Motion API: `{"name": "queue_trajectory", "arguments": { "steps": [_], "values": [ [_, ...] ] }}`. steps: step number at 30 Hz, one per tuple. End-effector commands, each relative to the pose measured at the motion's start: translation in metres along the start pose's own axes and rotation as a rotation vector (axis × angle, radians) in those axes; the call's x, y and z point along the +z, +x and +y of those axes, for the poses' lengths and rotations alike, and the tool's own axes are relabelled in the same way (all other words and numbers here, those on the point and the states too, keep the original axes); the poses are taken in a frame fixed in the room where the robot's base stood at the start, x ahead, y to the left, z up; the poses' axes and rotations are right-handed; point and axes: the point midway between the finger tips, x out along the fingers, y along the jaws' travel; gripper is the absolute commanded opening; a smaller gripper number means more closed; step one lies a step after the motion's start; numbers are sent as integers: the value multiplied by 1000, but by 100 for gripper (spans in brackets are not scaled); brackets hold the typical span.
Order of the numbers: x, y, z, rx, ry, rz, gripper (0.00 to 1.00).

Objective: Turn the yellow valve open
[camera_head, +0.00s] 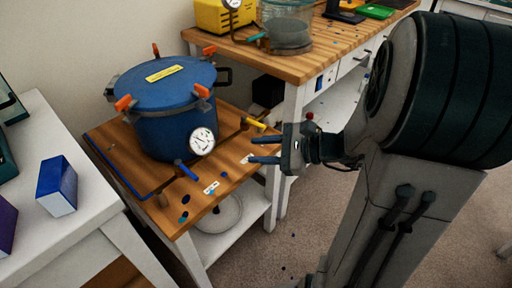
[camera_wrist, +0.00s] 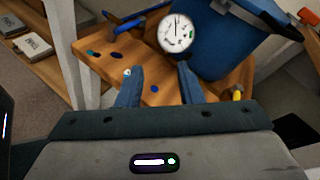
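The yellow valve (camera_head: 254,123) is a small handle on a brass fitting at the right side of the blue pressure pot (camera_head: 168,110), above the wooden top of a low stand. It also shows in the wrist view (camera_wrist: 237,93), low and right of the gauge, partly cut off by my gripper body. My gripper (camera_head: 252,150) is open and empty, its two blue fingers pointing left toward the pot. In the head view the fingers are just below the yellow valve; I cannot tell the exact gap.
A white gauge (camera_head: 202,141) and a blue valve handle (camera_head: 186,170) are on the pot's front. The pot's lid has orange-tipped clamps. A taller workbench (camera_head: 285,68) stands behind, holding a yellow machine (camera_head: 222,16) and a glass chamber (camera_head: 286,24). A white table (camera_head: 75,225) is at left.

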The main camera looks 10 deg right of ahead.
Motion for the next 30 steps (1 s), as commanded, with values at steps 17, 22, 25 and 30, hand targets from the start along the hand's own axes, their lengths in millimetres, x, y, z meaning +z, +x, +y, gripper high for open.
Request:
{"name": "queue_trajectory", "arguments": {
  "steps": [17, 22, 25, 30],
  "values": [
    [81, -18, 50, 456, -416, 171, 33],
    [89, -26, 56, 531, -498, 204, 33],
    [90, -28, 58, 553, -522, 216, 33],
    [90, -29, 60, 564, -535, 221, 33]
  ]
}}
